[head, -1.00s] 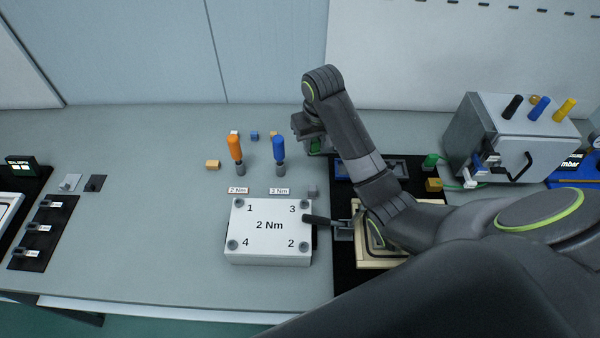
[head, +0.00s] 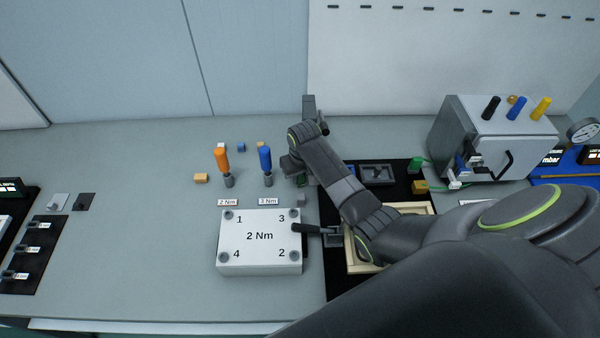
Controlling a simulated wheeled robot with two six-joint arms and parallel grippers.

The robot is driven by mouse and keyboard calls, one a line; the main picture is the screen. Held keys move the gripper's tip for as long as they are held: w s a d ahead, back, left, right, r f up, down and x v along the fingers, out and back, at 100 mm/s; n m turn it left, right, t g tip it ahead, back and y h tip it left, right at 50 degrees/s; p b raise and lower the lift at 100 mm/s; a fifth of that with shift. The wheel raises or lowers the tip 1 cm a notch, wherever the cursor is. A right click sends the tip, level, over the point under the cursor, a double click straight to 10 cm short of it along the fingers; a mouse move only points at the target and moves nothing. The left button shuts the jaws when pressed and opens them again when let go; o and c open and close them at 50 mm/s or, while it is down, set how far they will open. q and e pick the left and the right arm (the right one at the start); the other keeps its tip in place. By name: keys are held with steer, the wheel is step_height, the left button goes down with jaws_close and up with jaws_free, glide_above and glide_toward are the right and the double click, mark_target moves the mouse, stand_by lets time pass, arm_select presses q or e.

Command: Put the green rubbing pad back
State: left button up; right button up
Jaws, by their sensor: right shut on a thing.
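My right arm reaches in from the right across the bench. My left gripper is not in view.
A white panel (head: 260,258) marked 2 Nm stands at centre, with orange (head: 222,159) and blue (head: 265,158) drivers behind it. A grey tray (head: 376,182) lies on the black mat (head: 337,288). A grey box (head: 490,140) stands at right. The bench's left middle is clear.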

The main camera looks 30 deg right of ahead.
steer(key=shift+w+d, duration=0.3)
steer(key=shift+w, duration=0.3)
steer(key=shift+f, duration=0.6)
steer(key=shift+f, duration=0.2)
steer(key=o, duration=1)
steer(key=shift+c, duration=0.2)
steer(key=shift+r, duration=0.15)
steer(key=r, duration=0.4)
steer(key=s+r, duration=0.1)
steer(key=r, duration=0.7)
steer(key=shift+s+a, duration=0.1)
steer(key=shift+s, duration=0.2)
steer(key=shift+f, duration=0.1)
